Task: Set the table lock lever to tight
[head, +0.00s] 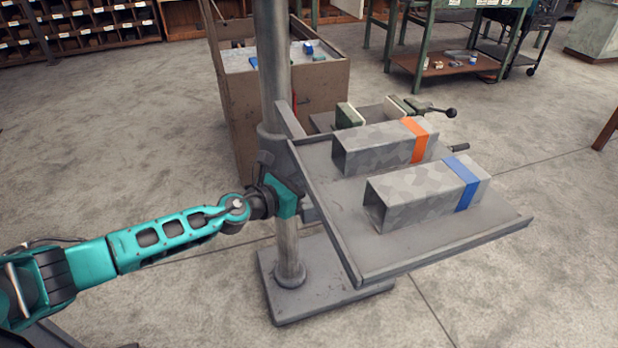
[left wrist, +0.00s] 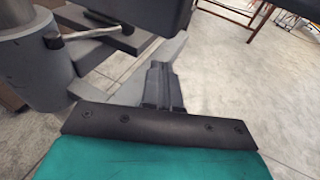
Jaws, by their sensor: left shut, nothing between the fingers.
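The lock lever (left wrist: 90,34) shows in the left wrist view as a pale rod with a dark knob at its left end, by the grey collar (left wrist: 42,80) on the column. In the head view I cannot make it out; the arm and table cover that area. The grey table (head: 440,247) stands out to the right of the column (head: 272,60). My left gripper (head: 308,213) is beside the column at the table's left edge, shut and empty. Its fingers (left wrist: 162,88) in the left wrist view are below and right of the lever, apart from it. My right gripper is out of view.
Two square tubes lie on the table, one with an orange band (head: 380,146) and one with a blue band (head: 415,198). A vise (head: 375,115) stands behind them. A brown cabinet (head: 325,95) is behind the column.

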